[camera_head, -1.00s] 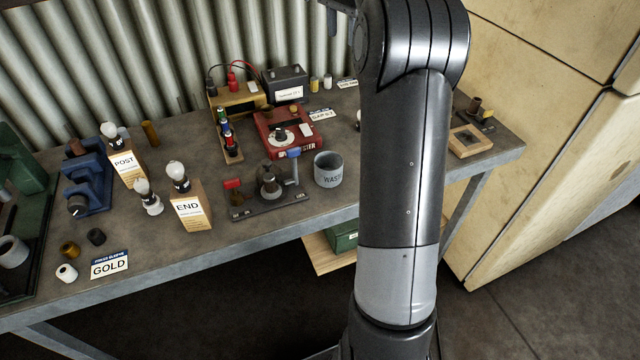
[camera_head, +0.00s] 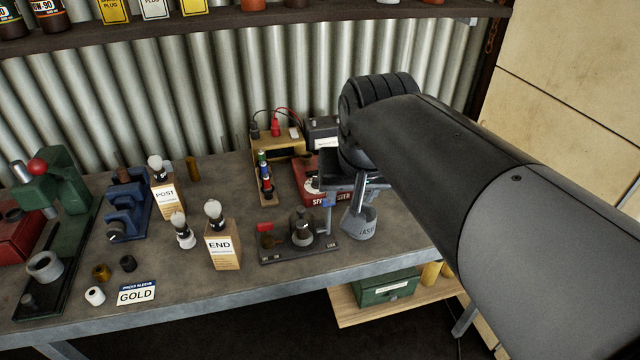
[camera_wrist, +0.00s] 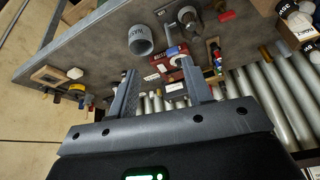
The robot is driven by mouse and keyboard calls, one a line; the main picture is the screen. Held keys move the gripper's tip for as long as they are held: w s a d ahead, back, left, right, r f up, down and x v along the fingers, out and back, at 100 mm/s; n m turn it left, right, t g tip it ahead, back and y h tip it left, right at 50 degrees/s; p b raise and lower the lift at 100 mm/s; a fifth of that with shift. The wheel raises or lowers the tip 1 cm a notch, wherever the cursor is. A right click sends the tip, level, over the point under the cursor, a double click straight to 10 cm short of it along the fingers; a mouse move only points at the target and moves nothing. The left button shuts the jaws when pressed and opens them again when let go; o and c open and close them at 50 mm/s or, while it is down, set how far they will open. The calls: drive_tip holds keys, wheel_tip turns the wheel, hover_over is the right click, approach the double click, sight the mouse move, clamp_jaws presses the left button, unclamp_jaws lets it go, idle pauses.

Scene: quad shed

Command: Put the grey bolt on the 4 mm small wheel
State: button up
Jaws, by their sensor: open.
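I cannot make out a grey bolt or a 4 mm small wheel for certain in either view. My gripper (camera_head: 345,195) is over the right part of the bench, close to the grey waste cup (camera_head: 361,226) and partly in front of the red tester box (camera_head: 309,184). In the wrist view my gripper (camera_wrist: 158,70) shows two separated fingers with nothing held between them. The waste cup (camera_wrist: 140,40) and the red tester (camera_wrist: 160,66) lie beyond the fingertips. A dark stand with a rounded grey part (camera_head: 301,229) stands left of the cup.
The bench (camera_head: 180,285) also bears END (camera_head: 223,250) and POST (camera_head: 166,197) boxes, a GOLD card (camera_head: 136,292) and a blue vise-like tool (camera_head: 128,205). A wooden frame (camera_wrist: 46,77) and a pale hexagonal piece (camera_wrist: 75,73) lie at one end. A shelf (camera_head: 250,25) hangs above.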

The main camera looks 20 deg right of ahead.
drive_tip(key=s+a+f+n, duration=0.1)
drive_tip(key=s+f+n, duration=0.1)
drive_tip(key=s+f, duration=0.3)
drive_tip(key=shift+s+a+f+t+y, duration=0.3)
drive_tip(key=shift+s+f, duration=0.05)
drive_tip(key=shift+s, duration=0.4)
idle(0.6)
